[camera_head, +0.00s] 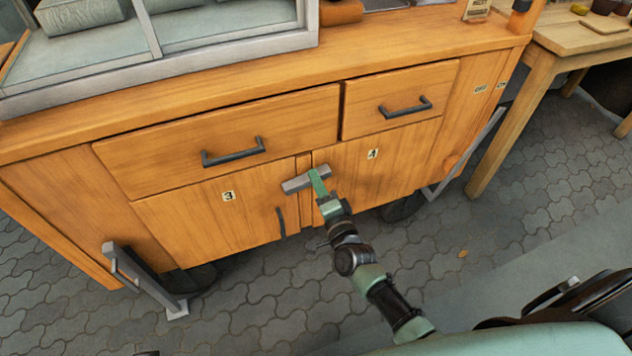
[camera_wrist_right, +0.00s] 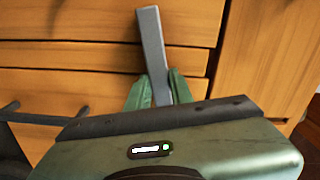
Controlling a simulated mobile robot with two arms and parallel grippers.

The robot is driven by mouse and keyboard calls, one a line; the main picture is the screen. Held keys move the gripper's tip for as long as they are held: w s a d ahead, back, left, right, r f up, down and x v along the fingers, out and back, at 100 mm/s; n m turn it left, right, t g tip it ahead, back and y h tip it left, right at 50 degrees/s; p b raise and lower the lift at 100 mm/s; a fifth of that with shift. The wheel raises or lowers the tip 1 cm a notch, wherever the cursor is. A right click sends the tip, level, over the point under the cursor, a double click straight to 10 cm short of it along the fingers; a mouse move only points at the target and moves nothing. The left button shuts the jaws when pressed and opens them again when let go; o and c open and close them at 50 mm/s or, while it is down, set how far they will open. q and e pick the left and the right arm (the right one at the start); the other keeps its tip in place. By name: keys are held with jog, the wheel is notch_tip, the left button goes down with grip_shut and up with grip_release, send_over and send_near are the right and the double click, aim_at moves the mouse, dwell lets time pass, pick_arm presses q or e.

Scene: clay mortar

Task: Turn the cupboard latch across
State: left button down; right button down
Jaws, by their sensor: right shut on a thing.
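The cupboard latch (camera_head: 297,184) is a grey bar on the front of the wooden cupboard, at the upper part of the narrow upright strip between door 3 (camera_head: 190,215) and door 4 (camera_head: 395,165). It lies across the strip, roughly level with the doors' top edges, its left end over door 3. My right gripper (camera_head: 319,178) is shut on the bar near its right end. In the right wrist view the latch (camera_wrist_right: 151,38) sticks out from between the green fingers of the gripper (camera_wrist_right: 157,84). The fingers hide its pivot. My left gripper is out of view.
Two drawers with dark handles (camera_head: 233,153) (camera_head: 406,108) sit above the doors. Door 3 has a dark upright handle (camera_head: 281,222). A grey bracket (camera_head: 140,278) stands out at the lower left. A wooden table (camera_head: 570,42) is at the right. The paved floor (camera_head: 510,205) between is clear.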

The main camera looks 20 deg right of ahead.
jog(key=shift+f+m+b, duration=0.25)
jog(key=shift+m+b, duration=0.05)
jog(key=shift+m, duration=0.9)
jog(key=c, duration=1.2)
grip_release()
jog(key=shift+c, duration=0.2)
jog(key=s+p, duration=0.1)
jog(key=s, duration=0.7)
jog(key=shift+d, duration=0.2)
jog(key=shift+w, duration=0.1)
